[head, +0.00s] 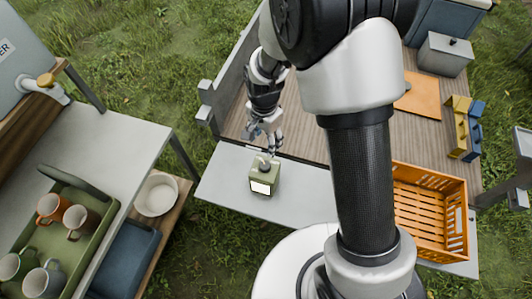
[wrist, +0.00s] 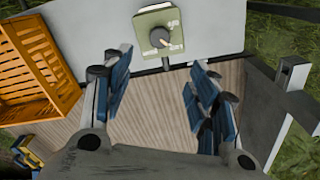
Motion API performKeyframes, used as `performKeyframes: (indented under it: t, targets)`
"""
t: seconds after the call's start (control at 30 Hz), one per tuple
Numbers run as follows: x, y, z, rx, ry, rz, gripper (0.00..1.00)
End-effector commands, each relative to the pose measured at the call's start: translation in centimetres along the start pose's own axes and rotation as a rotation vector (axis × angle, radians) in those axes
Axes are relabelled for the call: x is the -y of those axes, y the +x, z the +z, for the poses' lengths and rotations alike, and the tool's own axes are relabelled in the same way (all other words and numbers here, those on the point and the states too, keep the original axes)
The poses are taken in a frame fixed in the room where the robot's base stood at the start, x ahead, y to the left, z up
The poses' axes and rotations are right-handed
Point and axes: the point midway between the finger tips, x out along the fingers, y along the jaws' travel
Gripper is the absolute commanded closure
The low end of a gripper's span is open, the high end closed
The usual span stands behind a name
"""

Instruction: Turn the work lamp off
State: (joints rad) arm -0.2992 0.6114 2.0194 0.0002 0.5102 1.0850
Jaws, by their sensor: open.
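The work lamp (head: 264,178) is a small green box with a bright white front panel, standing on a grey ledge (head: 217,172). In the wrist view the lamp (wrist: 143,22) shows its top face with a dark round knob (wrist: 159,38). A pale pointer on the knob points to the lower right. Small lettering lies around it, too blurred to read surely. My gripper (head: 270,143) is just behind the lamp in the head view. In the wrist view my gripper (wrist: 160,88) has its blue-padded fingers wide apart and empty, with the lamp beyond the fingertips.
An orange crate (head: 465,215) stands right of my arm. A yellow and blue rack (head: 460,128) and a grey box (head: 445,54) are further back on the wooden bed. At left, a table (head: 118,140) holds a green tray (head: 98,224) of mugs. A white bowl (head: 157,194) sits lower.

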Motion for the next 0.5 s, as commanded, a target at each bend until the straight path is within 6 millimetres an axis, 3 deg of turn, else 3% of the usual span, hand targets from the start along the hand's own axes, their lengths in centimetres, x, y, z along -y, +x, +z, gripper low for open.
performKeyframes:
  t: [0.5]
  targets:
    - [-0.1,11.4,0.1,0.002,-0.001,0.003,0.46]
